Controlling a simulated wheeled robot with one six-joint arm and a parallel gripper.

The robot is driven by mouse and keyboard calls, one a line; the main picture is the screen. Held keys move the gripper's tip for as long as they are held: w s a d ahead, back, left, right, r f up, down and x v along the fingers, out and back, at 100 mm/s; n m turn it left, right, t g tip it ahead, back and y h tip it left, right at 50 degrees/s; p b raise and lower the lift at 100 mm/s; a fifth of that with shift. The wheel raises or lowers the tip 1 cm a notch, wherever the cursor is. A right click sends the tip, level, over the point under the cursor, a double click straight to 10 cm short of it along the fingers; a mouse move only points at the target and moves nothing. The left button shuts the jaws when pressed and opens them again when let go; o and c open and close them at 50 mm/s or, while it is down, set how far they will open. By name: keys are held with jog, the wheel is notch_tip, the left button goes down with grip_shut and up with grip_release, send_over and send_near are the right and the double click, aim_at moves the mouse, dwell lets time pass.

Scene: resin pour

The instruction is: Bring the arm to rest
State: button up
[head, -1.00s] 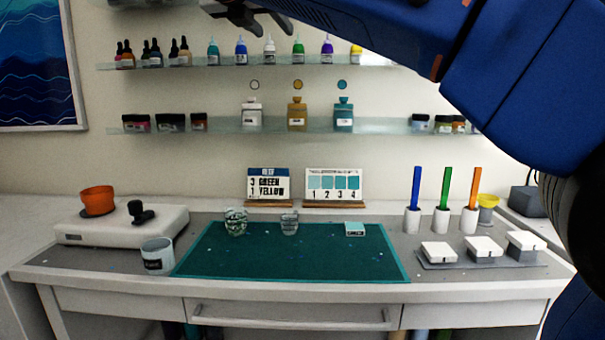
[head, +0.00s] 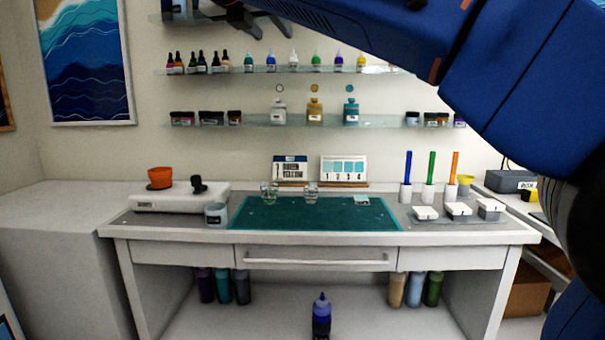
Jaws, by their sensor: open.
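My gripper (head: 262,22) shows at the top of the head view, held high in front of the upper wall shelf. Its fingers are apart and nothing shows between them. My blue arm crosses the upper right of the view. The workbench (head: 405,238) stands well below the gripper, with a green mat (head: 330,217) on it. Two clear cups, one on the left (head: 269,193) and one on the right (head: 311,192), stand at the mat's back edge. The gripper touches none of these.
The upper shelf (head: 300,70) holds dropper bottles close under my gripper. The lower shelf (head: 250,121) holds jars and bottles. A dark blue bottle (head: 321,316) stands below the bench.

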jog(key=s+d+f+m+g+y, duration=0.1)
jog(key=s+d+f+m+g, duration=0.2)
jog(key=d+f+m, duration=0.75)
jog(key=s+d+f+m+g, duration=0.3)
jog(key=d+f+m, duration=0.1)
jog(key=d+f, duration=1.25)
jog(key=s+d+f+m+g+y, duration=0.1)
jog(key=s+d+f+m, duration=0.2)
jog(key=s+f+m, duration=0.3)
jog(key=s+d+f+m+g+y, duration=0.1)
jog(key=s+f+m, duration=0.5)
jog(key=f, duration=1)
jog(key=s+d+f+m+g+y, duration=0.1)
jog(key=s+d+f+m, duration=0.3)
jog(key=s+f, duration=0.6)
jog(key=shift+s+d+f+m+g, duration=0.4)
jog(key=shift+m+g, duration=0.2)
jog(key=shift+m, duration=0.55)
